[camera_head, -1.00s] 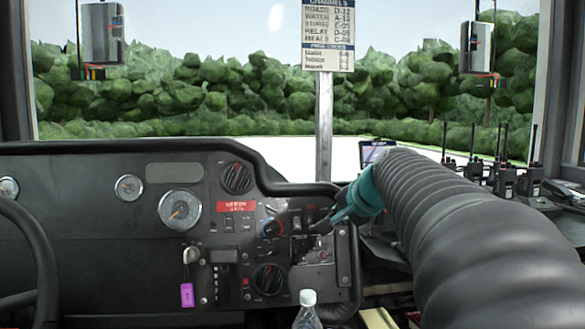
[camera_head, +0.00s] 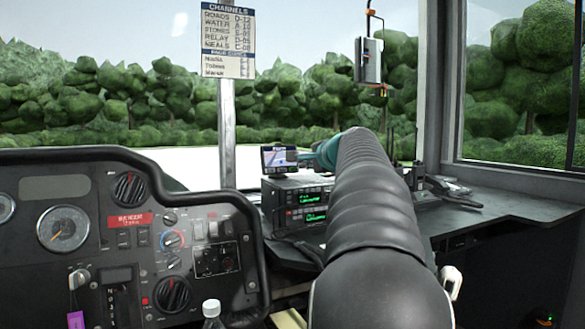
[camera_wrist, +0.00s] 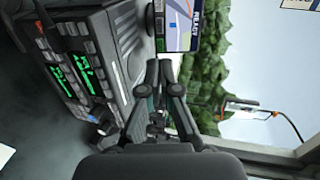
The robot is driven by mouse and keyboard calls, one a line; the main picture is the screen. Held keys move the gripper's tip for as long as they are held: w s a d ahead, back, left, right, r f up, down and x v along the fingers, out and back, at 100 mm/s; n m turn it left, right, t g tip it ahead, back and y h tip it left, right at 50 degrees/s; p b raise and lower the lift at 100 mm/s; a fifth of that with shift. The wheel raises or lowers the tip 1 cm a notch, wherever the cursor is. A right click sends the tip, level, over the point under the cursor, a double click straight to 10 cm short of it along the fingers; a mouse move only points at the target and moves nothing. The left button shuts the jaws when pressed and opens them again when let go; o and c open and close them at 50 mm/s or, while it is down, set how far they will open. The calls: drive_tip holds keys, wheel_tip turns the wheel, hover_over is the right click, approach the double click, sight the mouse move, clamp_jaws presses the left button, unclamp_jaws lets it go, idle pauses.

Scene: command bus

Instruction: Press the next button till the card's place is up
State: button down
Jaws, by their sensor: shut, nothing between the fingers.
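A printed card (camera_head: 228,38) headed CHANNELS hangs on the post, with coded rows such as ROADS and RELAY and smaller, blurred lines below. A small screen (camera_head: 279,158) stands on top of the radio stack. In the wrist view the screen (camera_wrist: 184,26) shows sideways, with a map and a dark text strip too small to read surely. Dark buttons (camera_wrist: 159,22) run along its edge; their labels are unreadable. My gripper (camera_head: 318,154) is just right of the screen, its tips partly hidden. In the wrist view my gripper (camera_wrist: 162,70) is shut and empty, near the button edge; contact cannot be told.
Radio units with green displays (camera_head: 308,206) stand below the screen. A handset (camera_head: 448,187) lies on the right-hand shelf (camera_head: 500,212). The dashboard (camera_head: 60,170) fills the left. My arm hides part of the shelf.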

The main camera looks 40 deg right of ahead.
sight(281, 170)
drive_tip(key=p+x, duration=0.2)
drive_tip(key=x, duration=1.1)
drive_tip(key=shift+w+f, duration=0.15)
drive_tip(key=shift+w, duration=0.1)
drive_tip(key=shift+w+d+p, duration=0.15)
drive_tip(key=shift+w+p, duration=0.4)
drive_tip(key=shift+p, duration=0.05)
drive_tip(key=shift+f, duration=0.1)
drive_tip(key=shift+s+a+b, duration=0.3)
drive_tip(key=shift+s+b, duration=0.1)
drive_tip(key=b+v, duration=0.2)
drive_tip(key=v, duration=1.1)
drive_tip(key=shift+s+d+r, duration=0.2)
drive_tip(key=shift+s+r, duration=0.05)
drive_tip(key=shift+r, duration=0.2)
drive_tip(key=shift+a, duration=0.1)
